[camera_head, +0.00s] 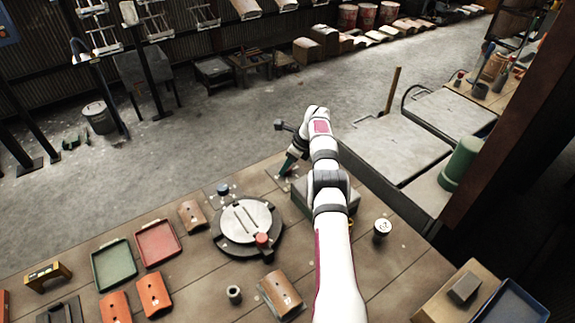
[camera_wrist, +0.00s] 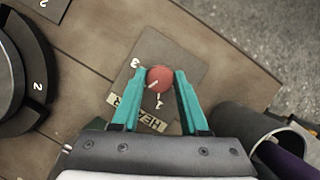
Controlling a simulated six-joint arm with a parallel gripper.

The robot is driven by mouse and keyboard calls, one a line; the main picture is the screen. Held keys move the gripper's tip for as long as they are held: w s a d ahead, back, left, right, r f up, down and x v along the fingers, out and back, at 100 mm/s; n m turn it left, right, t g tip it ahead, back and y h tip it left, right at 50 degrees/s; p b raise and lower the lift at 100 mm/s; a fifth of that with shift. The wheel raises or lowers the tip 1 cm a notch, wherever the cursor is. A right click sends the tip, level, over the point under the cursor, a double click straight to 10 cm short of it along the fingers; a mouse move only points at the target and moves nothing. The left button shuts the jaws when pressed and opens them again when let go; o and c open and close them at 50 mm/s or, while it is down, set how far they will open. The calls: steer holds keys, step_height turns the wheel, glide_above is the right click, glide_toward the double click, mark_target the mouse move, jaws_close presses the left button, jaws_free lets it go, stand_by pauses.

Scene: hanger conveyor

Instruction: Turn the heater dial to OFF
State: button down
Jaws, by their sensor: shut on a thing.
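The red heater dial (camera_wrist: 160,79) sits on a dark square plate (camera_wrist: 178,58) in the wrist view. A white pointer mark on it runs towards the lower left. The marks 3 and 1 show beside the dial; I see no OFF mark. In the head view my gripper (camera_head: 286,171) is low over the table's back edge, and my arm partly covers that area.
A round turntable (camera_head: 222,244) with a red knob (camera_head: 262,239) stands left of my arm. A green tray (camera_head: 114,264), a red tray (camera_head: 158,243) and several curved tiles lie further left. A can (camera_head: 382,229) stands right of my arm. Open floor lies behind the table.

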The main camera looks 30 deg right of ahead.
steer(key=shift+d, duration=0.25)
steer(key=shift+c, duration=2.1)
jaws_free()
steer(key=shift+a, duration=0.1)
steer(key=v, duration=1.6)
steer(key=shift+f, duration=0.1)
